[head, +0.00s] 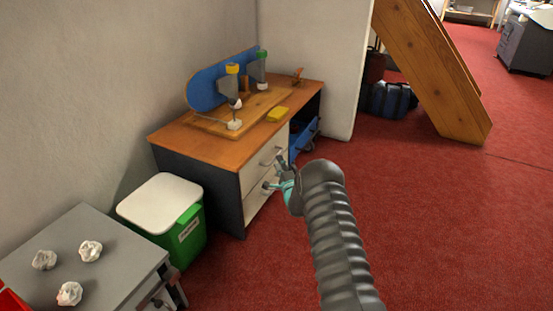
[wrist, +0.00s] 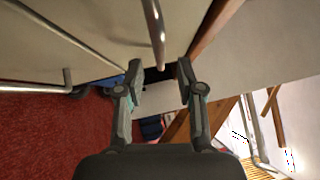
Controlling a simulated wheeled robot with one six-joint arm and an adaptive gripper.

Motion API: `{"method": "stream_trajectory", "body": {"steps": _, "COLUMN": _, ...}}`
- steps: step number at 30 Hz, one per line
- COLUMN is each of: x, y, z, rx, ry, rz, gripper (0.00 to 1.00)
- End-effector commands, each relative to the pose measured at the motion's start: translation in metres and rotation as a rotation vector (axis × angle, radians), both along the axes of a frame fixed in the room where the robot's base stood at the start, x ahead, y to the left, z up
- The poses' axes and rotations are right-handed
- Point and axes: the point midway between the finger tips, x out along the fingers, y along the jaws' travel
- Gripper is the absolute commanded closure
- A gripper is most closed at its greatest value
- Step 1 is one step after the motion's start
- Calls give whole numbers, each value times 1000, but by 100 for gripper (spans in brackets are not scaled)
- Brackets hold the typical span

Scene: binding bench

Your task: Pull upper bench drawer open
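The bench (head: 222,143) has a wooden top and two pale drawer fronts. The upper drawer (head: 254,168) looks shut, and its metal bar handle (head: 268,158) is right by my gripper (head: 279,170). The lower drawer (head: 256,196) is partly hidden by my gripper. In the wrist view my gripper (wrist: 161,76) is open, its two fingers apart. The upper handle (wrist: 154,28) points down toward the gap between the fingertips; I cannot tell whether it touches them. What looks like the lower handle (wrist: 35,89) shows at the left.
On the bench top stand a blue board (head: 212,85), lamp-like fittings (head: 234,88) and a yellow block (head: 278,115). A green bin (head: 187,237) and a grey cabinet (head: 110,255) with crumpled paper stand to the left. Red floor (head: 440,220) is free at the right.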

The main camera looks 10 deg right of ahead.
Motion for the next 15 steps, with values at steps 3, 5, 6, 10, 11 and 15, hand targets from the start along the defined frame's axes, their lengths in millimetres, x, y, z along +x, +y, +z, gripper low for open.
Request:
{"method": "stream_trajectory", "body": {"steps": 3, "x": 18, "y": 3, "z": 2, "rx": 0, "ry": -2, "rz": 1, "gripper": 63}}
{"method": "stream_trajectory", "body": {"steps": 5, "x": 25, "y": 4, "z": 3, "rx": 0, "ry": -2, "rz": 1, "gripper": 63}}
{"method": "stream_trajectory", "body": {"steps": 6, "x": 29, "y": 5, "z": 3, "rx": 0, "ry": -1, "rz": 1, "gripper": 63}}
{"method": "stream_trajectory", "body": {"steps": 10, "x": 38, "y": 6, "z": 4, "rx": -1, "ry": 0, "rz": 1, "gripper": 63}}
{"method": "stream_trajectory", "body": {"steps": 11, "x": 40, "y": 7, "z": 5, "rx": 0, "ry": 1, "rz": 0, "gripper": 63}}
{"method": "stream_trajectory", "body": {"steps": 15, "x": 44, "y": 7, "z": 6, "rx": 0, "ry": 0, "rz": 0, "gripper": 63}}
